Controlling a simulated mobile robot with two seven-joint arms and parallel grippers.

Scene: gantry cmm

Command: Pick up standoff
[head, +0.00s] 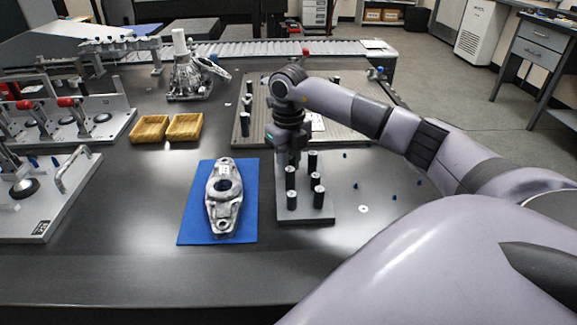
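Several black standoffs with pale tops stand upright on a small grey plate (285,217) near the middle of the head view. Among them are a front left standoff (292,200), a front right standoff (319,197), a left one (290,178) and a back right one (313,162). My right arm reaches in from the right, and its gripper (290,157) points down over the back left of this plate, close to the standoffs. Its fingers are small and dark here; whether they touch or hold a standoff cannot be told. My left gripper is not in view.
A metal casting (224,199) lies on a blue mat (190,222) left of the plate. Behind is a larger perforated plate (350,136) with more posts. Two yellow bins (150,128) and clamp fixtures (100,125) stand left. The table front is clear.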

